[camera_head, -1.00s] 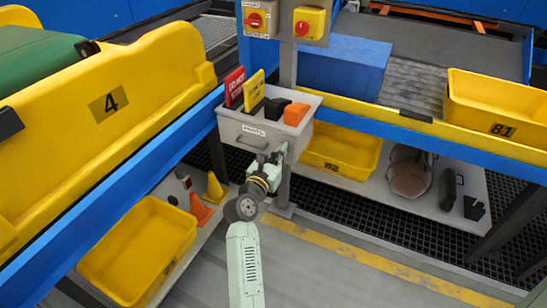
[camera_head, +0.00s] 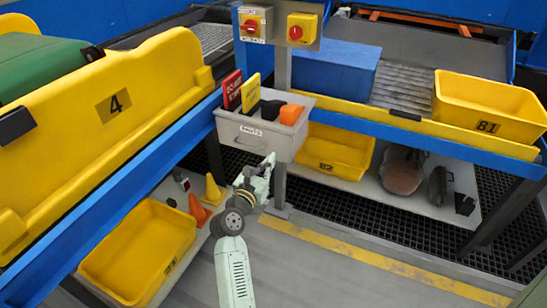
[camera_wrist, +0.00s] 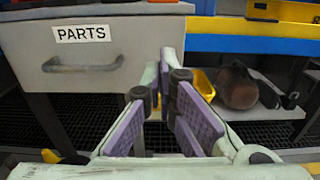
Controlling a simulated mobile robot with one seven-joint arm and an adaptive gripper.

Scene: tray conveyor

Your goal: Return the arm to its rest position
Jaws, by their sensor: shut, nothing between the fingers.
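My arm reaches up from the bottom of the head view, and my gripper (camera_head: 269,160) is just below the front of the grey parts drawer. In the wrist view my gripper (camera_wrist: 168,72) shows its pale green fingers with purple pads, shut and with nothing held. The parts drawer (camera_head: 235,127) is shut, with signs and small items in the open tray on top. In the wrist view the drawer front (camera_wrist: 40,45), its PARTS label and its handle are close, to the left of the fingers. I cannot tell the exact gap between fingers and drawer.
A yellow bin (camera_head: 140,245) and cones (camera_head: 199,210) are at lower left. Switch boxes (camera_head: 302,29) hang above the drawer on a post. The floor (camera_head: 330,270) at lower right is clear.

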